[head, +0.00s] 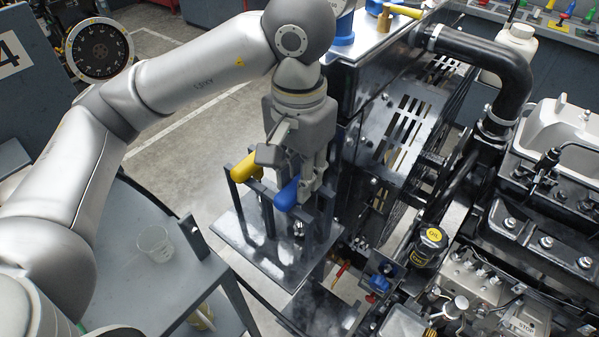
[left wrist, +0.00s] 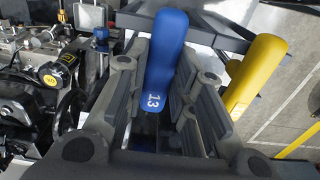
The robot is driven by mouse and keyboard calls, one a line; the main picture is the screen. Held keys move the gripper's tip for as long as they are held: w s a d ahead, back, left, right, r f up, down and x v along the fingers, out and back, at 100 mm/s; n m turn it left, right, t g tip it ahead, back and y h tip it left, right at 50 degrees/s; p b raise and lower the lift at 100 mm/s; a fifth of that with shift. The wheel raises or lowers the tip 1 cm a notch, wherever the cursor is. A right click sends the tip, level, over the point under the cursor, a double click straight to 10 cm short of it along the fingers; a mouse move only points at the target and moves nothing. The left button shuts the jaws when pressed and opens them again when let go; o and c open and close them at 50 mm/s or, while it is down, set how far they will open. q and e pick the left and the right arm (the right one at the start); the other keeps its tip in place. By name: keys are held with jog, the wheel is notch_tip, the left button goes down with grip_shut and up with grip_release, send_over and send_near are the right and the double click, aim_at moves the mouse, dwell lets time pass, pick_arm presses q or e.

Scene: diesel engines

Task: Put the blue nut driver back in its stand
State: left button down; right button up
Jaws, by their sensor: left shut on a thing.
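The blue nut driver (head: 287,194) has a blue handle, marked 13 in the left wrist view (left wrist: 166,62). My left gripper (head: 303,184) points down at the stand and is shut on this handle; the handle lies between its fingers in the left wrist view (left wrist: 165,98). The stand (head: 225,232) is a dark metal frame with posts, a top rail and a glossy base plate. The blue handle is at the stand's top, beside the yellow-handled driver (head: 246,168), also in the left wrist view (left wrist: 256,72). The blue driver's shaft is mostly hidden, so I cannot tell how it is seated.
The diesel engine (head: 500,240) fills the right side, with a black radiator housing (head: 390,130) close beside the stand. A grey cart (head: 135,275) with a clear cup (head: 155,243) stands at the lower left. Open floor shows behind the stand.

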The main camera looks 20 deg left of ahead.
pick_arm(q)
jog(key=c, duration=0.8)
grip_release()
jog(key=shift+r, duration=0.3)
jog(key=shift+r+p, duration=0.9)
jog(key=shift+r, duration=0.6)
notch_tip(320, 180, up, 6)
jog(key=p, duration=0.3)
jog(key=shift+p, duration=0.35)
